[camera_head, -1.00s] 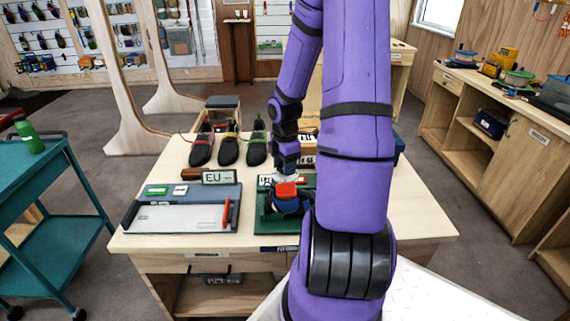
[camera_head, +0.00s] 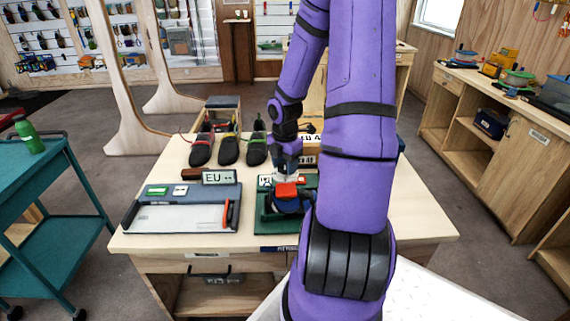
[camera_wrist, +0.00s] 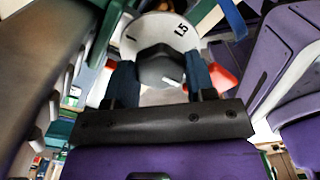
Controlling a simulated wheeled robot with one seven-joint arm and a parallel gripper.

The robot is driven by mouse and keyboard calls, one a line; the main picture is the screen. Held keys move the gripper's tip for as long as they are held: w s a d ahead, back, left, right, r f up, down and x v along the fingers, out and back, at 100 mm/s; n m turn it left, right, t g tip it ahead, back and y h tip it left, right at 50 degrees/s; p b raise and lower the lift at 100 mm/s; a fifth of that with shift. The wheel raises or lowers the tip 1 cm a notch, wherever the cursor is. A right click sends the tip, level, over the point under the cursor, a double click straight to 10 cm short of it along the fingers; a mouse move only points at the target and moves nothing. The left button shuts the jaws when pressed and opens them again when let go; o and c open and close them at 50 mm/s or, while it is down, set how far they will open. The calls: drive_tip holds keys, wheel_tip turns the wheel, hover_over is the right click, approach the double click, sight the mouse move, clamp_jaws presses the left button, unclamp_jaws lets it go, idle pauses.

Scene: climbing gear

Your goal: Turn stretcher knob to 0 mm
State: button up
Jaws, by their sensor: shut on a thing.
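The stretcher knob (camera_wrist: 160,66) is a dark grey knob with a white pointer mark, in front of a white dial plate (camera_wrist: 128,40) with the marks "1" and "15" or "1.5" in the wrist view. My gripper's two dark blue fingers (camera_wrist: 160,82) are on either side of the knob and shut on it. In the head view my gripper (camera_head: 286,165) points down over the green stretcher base (camera_head: 262,217), beside a red block (camera_head: 287,190) and a dark blue part (camera_head: 291,203). The knob itself is hidden there by my gripper and arm.
The stretcher stands on a light wooden table (camera_head: 168,243). A grey measuring board (camera_head: 185,215) and an "EU" sign (camera_head: 220,177) are to its left. Several dark climbing shoes (camera_head: 228,150) stand behind. A teal cart (camera_head: 30,195) stands further left.

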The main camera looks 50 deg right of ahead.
sight(284, 165)
drive_tip(key=o, duration=0.9)
wheel_tip(284, 165, up, 11)
drive_tip(key=shift+a, duration=0.1)
idle(0.6)
